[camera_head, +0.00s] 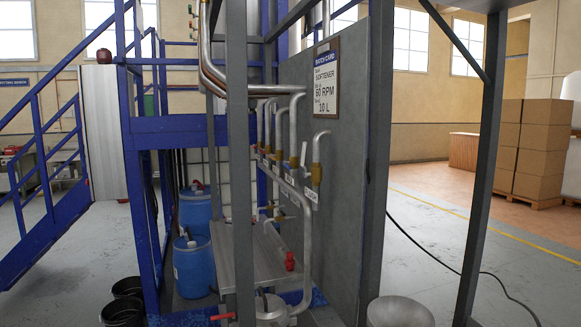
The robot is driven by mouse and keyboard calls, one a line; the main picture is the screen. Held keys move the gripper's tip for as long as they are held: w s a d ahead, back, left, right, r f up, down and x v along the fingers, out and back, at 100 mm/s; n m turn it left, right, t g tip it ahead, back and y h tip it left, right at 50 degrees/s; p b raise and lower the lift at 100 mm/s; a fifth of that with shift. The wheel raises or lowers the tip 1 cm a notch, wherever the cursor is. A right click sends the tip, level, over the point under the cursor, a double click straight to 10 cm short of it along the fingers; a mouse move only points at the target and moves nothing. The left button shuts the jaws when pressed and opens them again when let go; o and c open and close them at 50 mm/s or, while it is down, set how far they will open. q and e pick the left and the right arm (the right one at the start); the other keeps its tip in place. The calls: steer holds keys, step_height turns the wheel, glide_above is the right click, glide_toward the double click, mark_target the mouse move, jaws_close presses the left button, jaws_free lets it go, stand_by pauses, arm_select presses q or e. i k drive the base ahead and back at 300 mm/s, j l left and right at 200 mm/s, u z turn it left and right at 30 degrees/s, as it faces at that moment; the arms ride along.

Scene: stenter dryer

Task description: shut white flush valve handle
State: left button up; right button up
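A row of brass valves with pipes is mounted on the grey panel (345,130) in the middle of the view. A small white handle (303,153) shows on this row, near the right-hand valves, and looks roughly upright. It is too small to tell how far its valve is turned. The rightmost brass valve (316,175) has a white label (311,194) beside it, too small to read. Neither of my grippers is in view.
Grey frame posts (242,150) stand in front of and beside the panel. Red valve handles (290,261) sit lower down. Blue drums (192,265) and black buckets (124,308) stand left. A black cable (430,251) crosses the otherwise open floor at right; cartons (543,150) stand behind.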

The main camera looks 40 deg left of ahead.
mark_target(304, 143)
steer(key=k+j+u, duration=0.1)
steer(key=j+u, duration=0.2)
steer(key=u, duration=0.2)
steer(key=j+u, duration=0.3)
steer(key=u, duration=0.15)
steer(key=k, duration=0.05)
